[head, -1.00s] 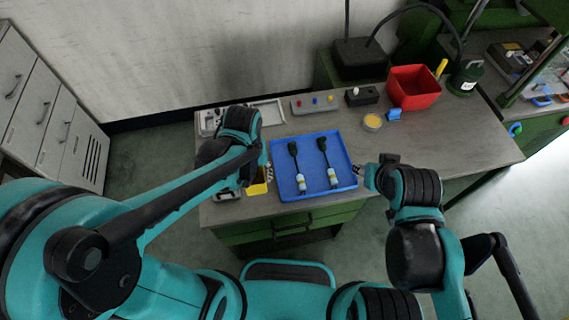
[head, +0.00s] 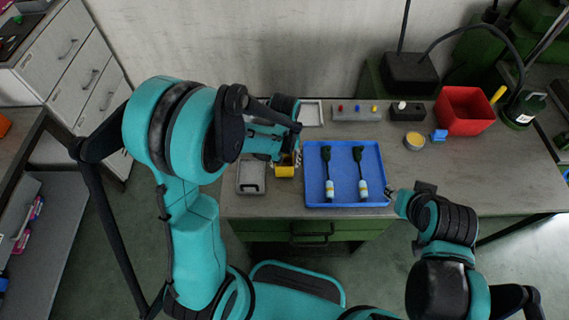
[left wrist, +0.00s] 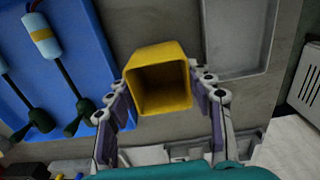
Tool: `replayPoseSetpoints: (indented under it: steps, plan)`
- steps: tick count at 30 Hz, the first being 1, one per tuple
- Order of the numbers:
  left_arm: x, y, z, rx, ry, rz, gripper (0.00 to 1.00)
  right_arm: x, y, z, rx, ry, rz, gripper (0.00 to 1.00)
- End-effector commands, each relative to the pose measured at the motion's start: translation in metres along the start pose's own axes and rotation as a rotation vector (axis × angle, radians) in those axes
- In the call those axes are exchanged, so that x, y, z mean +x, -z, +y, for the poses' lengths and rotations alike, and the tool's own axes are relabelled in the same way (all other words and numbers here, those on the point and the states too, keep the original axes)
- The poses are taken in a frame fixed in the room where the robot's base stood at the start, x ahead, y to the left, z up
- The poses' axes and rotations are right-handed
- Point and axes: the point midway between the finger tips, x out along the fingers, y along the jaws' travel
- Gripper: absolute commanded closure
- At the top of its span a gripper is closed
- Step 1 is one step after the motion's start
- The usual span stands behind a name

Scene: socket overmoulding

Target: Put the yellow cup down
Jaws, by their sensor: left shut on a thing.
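The yellow cup (head: 285,171) is at the left side of the blue tray, mostly covered by my left arm in the head view. In the left wrist view the yellow cup (left wrist: 157,53) is square-mouthed, with its dark opening facing the camera. My left gripper (left wrist: 160,92) has a finger on each side of the cup and is shut on it. I cannot tell whether the cup's base touches the table. My right gripper (head: 391,193) is at the lower right corner of the blue tray, apart from the cup; its fingers are too small to read.
The blue tray (head: 316,150) holds two dark connectors with pale bodies. A small grey tray (head: 251,187) lies left of the cup. A button box (head: 357,115), red bin (head: 465,110), yellow dish (head: 414,139) and blue block (head: 439,135) stand behind. The table's right part is clear.

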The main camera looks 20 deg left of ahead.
Motion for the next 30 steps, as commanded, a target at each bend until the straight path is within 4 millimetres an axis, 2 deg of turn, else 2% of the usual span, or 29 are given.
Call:
replayPoseSetpoints:
  steps: [2, 13, 14, 16, 26, 30]
  plan:
    - [0.012, 0.000, 0.000, 0.000, 0.000, 0.000, 0.70, 0.005, -0.004, 0.000, 0.000, 0.000, 0.000, 0.60]
    - [0.015, 0.000, 0.000, 0.000, 0.000, 0.000, 0.70, 0.008, -0.005, 0.000, 0.000, 0.000, 0.000, 0.60]
    - [0.016, 0.000, 0.000, 0.000, 0.000, 0.000, 0.45, 0.008, -0.005, 0.000, 0.000, 0.000, 0.000, 0.60]
    - [0.014, 0.000, 0.000, 0.000, 0.000, 0.000, 0.27, 0.007, -0.005, 0.000, 0.000, 0.000, 0.000, 0.60]
    - [0.013, 0.000, 0.000, 0.000, 0.000, 0.000, 0.27, 0.006, -0.004, 0.000, 0.000, 0.000, 0.000, 0.60]
    - [0.000, 0.000, 0.000, 0.000, 0.000, 0.000, 0.27, 0.000, 0.000, 0.000, 0.000, 0.000, 0.000, 0.60]
